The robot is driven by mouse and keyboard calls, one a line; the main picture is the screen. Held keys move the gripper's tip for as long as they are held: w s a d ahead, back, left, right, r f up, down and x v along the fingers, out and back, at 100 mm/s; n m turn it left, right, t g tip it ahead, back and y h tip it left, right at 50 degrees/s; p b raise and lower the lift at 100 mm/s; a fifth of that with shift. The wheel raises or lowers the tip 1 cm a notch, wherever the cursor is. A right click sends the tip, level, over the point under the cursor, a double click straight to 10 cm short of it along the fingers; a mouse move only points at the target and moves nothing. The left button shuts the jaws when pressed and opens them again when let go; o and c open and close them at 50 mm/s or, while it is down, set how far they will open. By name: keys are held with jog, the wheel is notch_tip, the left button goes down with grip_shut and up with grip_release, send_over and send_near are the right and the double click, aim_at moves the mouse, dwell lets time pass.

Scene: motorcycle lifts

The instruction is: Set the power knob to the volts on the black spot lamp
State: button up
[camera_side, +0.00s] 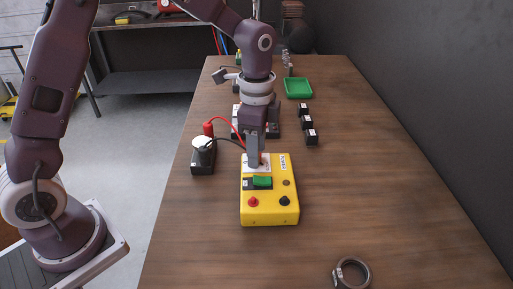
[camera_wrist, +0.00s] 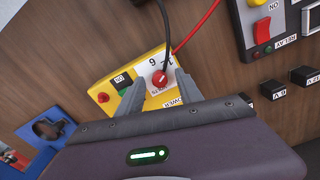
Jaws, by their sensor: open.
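The yellow power box (camera_side: 270,212) lies on the wooden table, and it also shows in the wrist view (camera_wrist: 152,103). Its red power knob (camera_wrist: 160,78) sits on a white dial plate with partly readable numbers, including a 6. My gripper (camera_wrist: 161,82) is open, pointing down over the dial, with one finger on each side of the knob; I cannot tell whether they touch it. In the side view my gripper (camera_side: 256,162) hides the knob. A black lamp-like unit with a white round top (camera_side: 203,158) stands left of the box; no volts marking is readable on it.
Red and black leads run close behind my gripper. A switch panel (camera_wrist: 264,22) lies beyond the box, near small black blocks (camera_side: 308,122). A green tray (camera_side: 298,88) stands farther back. A metal ring clamp (camera_side: 352,272) lies at the front. The table's right side is mostly clear.

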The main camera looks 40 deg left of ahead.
jog(key=shift+f, duration=0.1)
jog(key=shift+c, duration=0.4)
grip_shut()
jog(key=n, duration=0.5)
jog(key=shift+n, duration=0.4)
jog(key=n, duration=0.5)
jog(key=shift+n, duration=0.4)
jog(key=shift+o, duration=0.4)
grip_release()
